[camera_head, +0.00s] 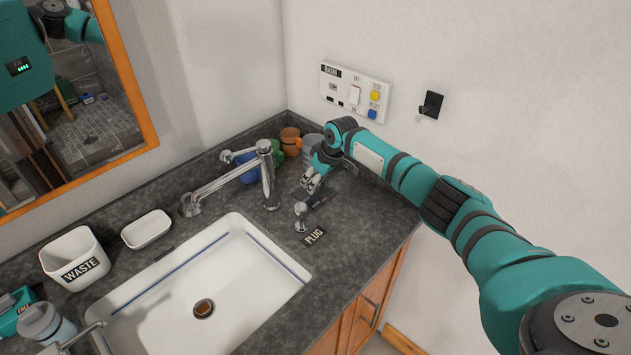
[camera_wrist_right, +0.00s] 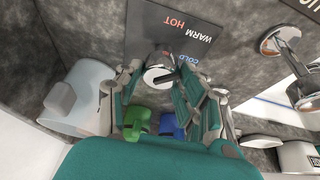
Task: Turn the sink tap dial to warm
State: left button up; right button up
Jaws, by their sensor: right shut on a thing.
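The tap dial (camera_wrist_right: 160,77) shows in the right wrist view as a round silver knob with a dark bar across it. It sits at the edge of a dark plate (camera_wrist_right: 165,30) lettered HOT, WARM and COLD. The bar's right end lies near the COLD lettering. My right gripper (camera_wrist_right: 163,88) is shut on the dial, one finger on each side. In the head view my right gripper (camera_head: 312,184) is low over the counter beside the dark plate (camera_head: 318,199), and it hides the dial. My left gripper is not in view.
A chrome tap (camera_head: 268,175) stands behind the white sink (camera_head: 165,320). Mugs, one orange (camera_head: 290,142), are close behind my right gripper. A small plug knob (camera_head: 301,217) is in front of it. A switch panel (camera_head: 354,92) and hook (camera_head: 432,104) are on the wall.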

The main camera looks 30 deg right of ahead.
jog(key=o, duration=1.1)
jog(key=shift+o, duration=0.2)
jog(key=shift+d+r, duration=0.1)
jog(key=v, duration=1.1)
jog(key=shift+s+r, duration=0.25)
jog(key=shift+r, duration=0.1)
